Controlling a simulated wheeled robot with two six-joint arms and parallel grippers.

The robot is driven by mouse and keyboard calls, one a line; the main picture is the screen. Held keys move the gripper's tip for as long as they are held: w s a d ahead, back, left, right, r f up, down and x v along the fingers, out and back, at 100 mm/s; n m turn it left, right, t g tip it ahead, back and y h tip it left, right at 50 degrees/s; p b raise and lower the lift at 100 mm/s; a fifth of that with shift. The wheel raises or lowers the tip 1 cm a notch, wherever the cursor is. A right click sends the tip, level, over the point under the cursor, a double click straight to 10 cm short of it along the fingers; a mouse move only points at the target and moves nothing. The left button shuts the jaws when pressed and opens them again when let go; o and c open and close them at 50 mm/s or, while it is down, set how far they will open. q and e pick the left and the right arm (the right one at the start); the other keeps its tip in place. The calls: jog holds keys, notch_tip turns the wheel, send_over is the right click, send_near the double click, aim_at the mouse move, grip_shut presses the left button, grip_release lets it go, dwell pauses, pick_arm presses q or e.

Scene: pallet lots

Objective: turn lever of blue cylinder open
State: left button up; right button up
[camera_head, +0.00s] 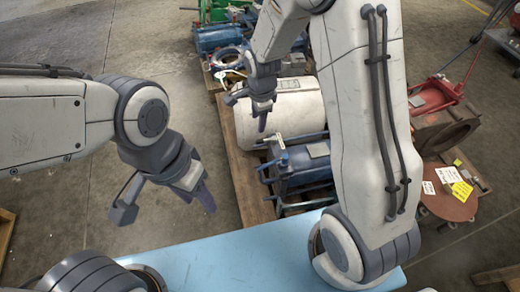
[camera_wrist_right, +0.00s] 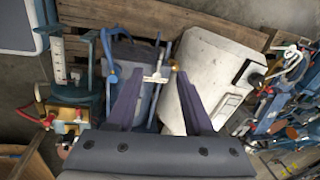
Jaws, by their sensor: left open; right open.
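The blue cylinder (camera_head: 305,172) lies in a blue frame on a wooden pallet, partly hidden by my right arm in the head view. Its lever, with a pale crosspiece (camera_head: 282,150), is at the cylinder's left end. In the right wrist view the blue cylinder (camera_wrist_right: 128,58) is behind my fingers, and the pale crosspiece (camera_wrist_right: 155,79) appears between the fingertips, apart from them as far as I can tell. My right gripper (camera_head: 247,112) is open, above the pallet beside a white tank; it also shows in the wrist view (camera_wrist_right: 160,76). My left gripper (camera_head: 165,208) is open and empty over bare floor.
The white tank (camera_head: 290,103) lies just behind the blue cylinder on the pallet (camera_head: 245,185). More blue and green equipment (camera_head: 218,38) stands at the back. Red equipment (camera_head: 432,94) and a tagged round plate (camera_head: 450,205) are at the right.

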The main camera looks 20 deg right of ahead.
aim_at(260, 141)
jog(key=shift+m, duration=0.8)
jog(key=w+f+b, duration=0.1)
jog(key=f, duration=0.3)
jog(key=w+d+f+b, duration=0.1)
jog(key=f+b, duration=0.1)
jog(key=f, duration=0.3)
jog(key=w+f+b, duration=0.1)
jog(key=f, duration=0.3)
jog(key=shift+d+f+b, duration=0.2)
jog(key=shift+f+b, duration=0.1)
jog(key=shift+b, duration=0.1)
pick_arm(q)
notch_tip(260, 141, down, 6)
jog(key=shift+r, duration=0.1)
pick_arm(e)
grip_shut()
